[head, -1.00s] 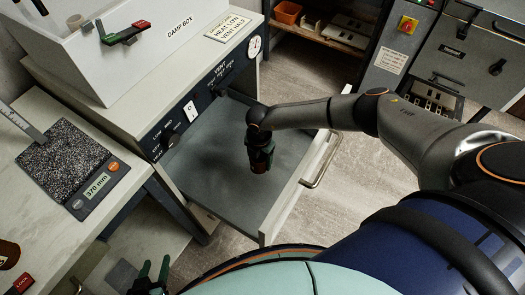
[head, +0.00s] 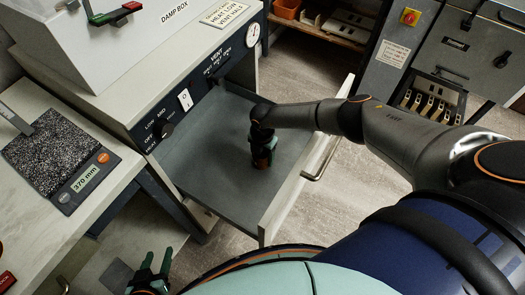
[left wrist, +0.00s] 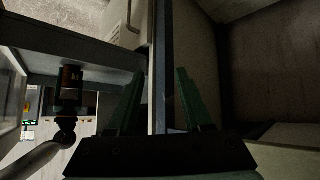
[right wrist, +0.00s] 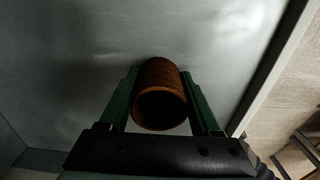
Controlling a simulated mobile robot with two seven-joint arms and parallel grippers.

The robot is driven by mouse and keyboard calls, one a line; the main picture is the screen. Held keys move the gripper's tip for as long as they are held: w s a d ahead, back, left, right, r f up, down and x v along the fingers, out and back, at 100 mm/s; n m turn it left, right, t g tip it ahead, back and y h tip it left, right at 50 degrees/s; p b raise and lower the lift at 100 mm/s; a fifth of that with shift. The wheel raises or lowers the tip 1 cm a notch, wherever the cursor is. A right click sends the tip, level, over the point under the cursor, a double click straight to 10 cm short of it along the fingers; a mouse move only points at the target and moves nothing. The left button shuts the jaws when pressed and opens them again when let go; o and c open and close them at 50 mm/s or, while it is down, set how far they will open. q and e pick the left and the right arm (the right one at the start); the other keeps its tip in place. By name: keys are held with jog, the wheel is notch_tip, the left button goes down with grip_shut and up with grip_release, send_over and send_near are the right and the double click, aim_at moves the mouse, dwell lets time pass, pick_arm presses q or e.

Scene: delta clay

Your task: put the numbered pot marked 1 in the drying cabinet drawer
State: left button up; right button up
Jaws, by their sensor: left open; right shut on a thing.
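The drying cabinet drawer (head: 205,165) is pulled open, with a grey floor and a pale front with a bar handle. My right gripper (head: 262,158) reaches over the front into the drawer space, pointing down. It is shut on a brown, round pot (right wrist: 160,98), which sits between its fingers in the right wrist view. No number shows on the pot. In the head view the pot is low over or at the drawer floor; I cannot tell if it touches. My left gripper (head: 150,272) is open and empty, outside the drawer at the lower left; its fingers also show in the left wrist view (left wrist: 160,95).
The cabinet's control panel (head: 180,105) has knobs and a switch. A damp box (head: 130,50) stands on its top. An orange bin (head: 287,9) is on a shelf behind. The drawer floor around the pot is clear.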

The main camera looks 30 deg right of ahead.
jog(key=o, duration=1)
jog(key=shift+f, duration=0.15)
pick_arm(q)
jog(key=shift+s+f, duration=0.2)
pick_arm(e)
jog(key=o, duration=0.4)
jog(key=shift+r, duration=0.3)
pick_arm(q)
jog(key=r+p, duration=0.1)
jog(key=a+r+p, duration=0.1)
jog(key=p, duration=0.1)
jog(key=s+r+p, duration=0.1)
jog(key=p, duration=0.1)
jog(key=shift+a+r, duration=0.2)
jog(key=shift+a, duration=0.2)
pick_arm(e)
notch_tip(320, 180, up, 12)
jog(key=shift+f, duration=0.1)
pick_arm(q)
jog(key=shift+w, duration=0.1)
